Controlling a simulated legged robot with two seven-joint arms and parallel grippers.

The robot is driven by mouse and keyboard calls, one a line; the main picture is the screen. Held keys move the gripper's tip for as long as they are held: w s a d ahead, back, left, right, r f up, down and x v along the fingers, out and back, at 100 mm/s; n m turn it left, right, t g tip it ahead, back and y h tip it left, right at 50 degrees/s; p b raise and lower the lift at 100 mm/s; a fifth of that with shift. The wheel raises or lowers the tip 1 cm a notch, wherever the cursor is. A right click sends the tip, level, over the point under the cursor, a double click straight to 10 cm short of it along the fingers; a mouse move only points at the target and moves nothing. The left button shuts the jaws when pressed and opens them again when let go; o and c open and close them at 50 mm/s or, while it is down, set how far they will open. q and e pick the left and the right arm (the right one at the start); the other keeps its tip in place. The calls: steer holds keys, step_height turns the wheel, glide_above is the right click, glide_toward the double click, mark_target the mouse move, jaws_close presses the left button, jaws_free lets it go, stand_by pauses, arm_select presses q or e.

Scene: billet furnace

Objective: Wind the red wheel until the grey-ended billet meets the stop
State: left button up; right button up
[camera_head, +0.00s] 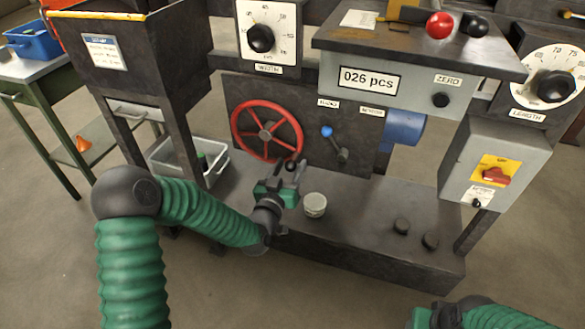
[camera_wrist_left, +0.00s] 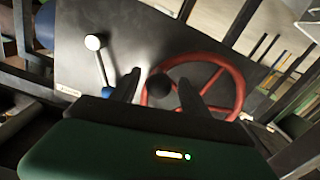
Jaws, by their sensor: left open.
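The red wheel (camera_head: 267,130) is a spoked handwheel on the dark front panel of the machine. It also shows in the left wrist view (camera_wrist_left: 236,91), just beyond my fingers. My left gripper (camera_head: 291,169) is open at the wheel's lower right rim. In the left wrist view, a dark round knob (camera_wrist_left: 162,92) appears between the open fingers of my left gripper (camera_wrist_left: 160,88). I cannot tell whether they touch it. My right gripper (camera_head: 433,317) shows only partly at the bottom edge, its fingers unclear. I cannot make out a grey-ended billet or a stop.
A blue-knobbed lever (camera_head: 327,132) is right of the wheel. A pale round tin (camera_head: 315,204) stands on the dark bench (camera_head: 365,225), close to my left gripper. Two dark round pieces (camera_head: 430,240) lie farther right. A grey bin (camera_head: 188,160) is at left.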

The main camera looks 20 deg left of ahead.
arm_select(q)
steer(key=shift+w, duration=1.15)
jaws_close()
stand_by(0.5)
